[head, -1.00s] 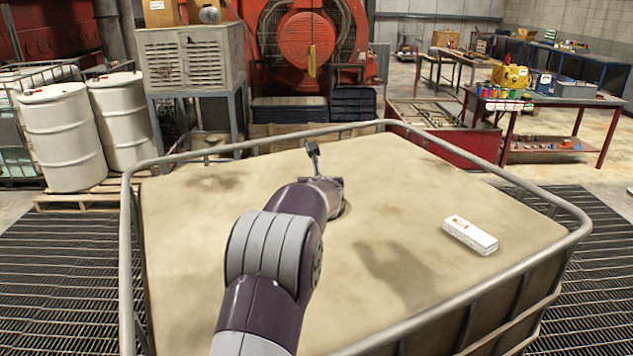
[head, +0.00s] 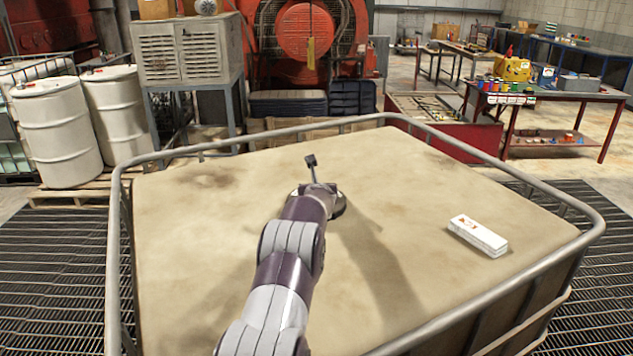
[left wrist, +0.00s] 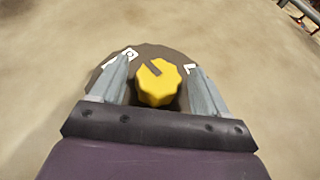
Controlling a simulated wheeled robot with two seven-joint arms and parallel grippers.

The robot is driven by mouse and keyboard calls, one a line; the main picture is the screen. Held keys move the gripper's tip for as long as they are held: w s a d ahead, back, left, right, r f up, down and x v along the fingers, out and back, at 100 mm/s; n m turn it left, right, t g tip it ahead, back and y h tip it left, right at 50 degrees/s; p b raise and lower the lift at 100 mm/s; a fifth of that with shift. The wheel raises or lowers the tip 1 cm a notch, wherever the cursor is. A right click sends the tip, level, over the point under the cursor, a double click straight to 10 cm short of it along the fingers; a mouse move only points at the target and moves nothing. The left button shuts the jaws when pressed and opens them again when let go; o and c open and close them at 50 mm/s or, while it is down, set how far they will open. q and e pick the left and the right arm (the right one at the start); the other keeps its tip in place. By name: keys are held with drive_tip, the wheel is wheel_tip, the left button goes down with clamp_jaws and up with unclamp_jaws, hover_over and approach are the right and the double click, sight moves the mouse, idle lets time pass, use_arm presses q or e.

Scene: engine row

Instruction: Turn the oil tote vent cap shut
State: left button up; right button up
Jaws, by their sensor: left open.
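The vent cap (left wrist: 157,83) is a yellow ribbed knob with a dark bar mark on its top, seen in the left wrist view. It sits on a dark round base (left wrist: 150,54) with white markings. My left gripper (left wrist: 163,85) is open, with one finger on each side of the cap; I cannot tell whether they touch it. In the head view the dark base (head: 339,205) shows on the tote top, while my arm hides the cap. The oil tote (head: 400,180) has a stained tan top. My right gripper is not in view.
A metal rail (head: 118,260) runs around the tote's top edge. A white box (head: 478,236) with a printed label lies on the right of the top. White drums (head: 60,130) stand at the back left, and a workbench (head: 545,98) stands at the back right.

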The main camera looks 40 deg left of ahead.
use_arm(q)
drive_tip(key=shift+w+a+f, duration=0.3)
drive_tip(key=shift+w+a, duration=0.1)
drive_tip(key=shift+c, duration=0.2)
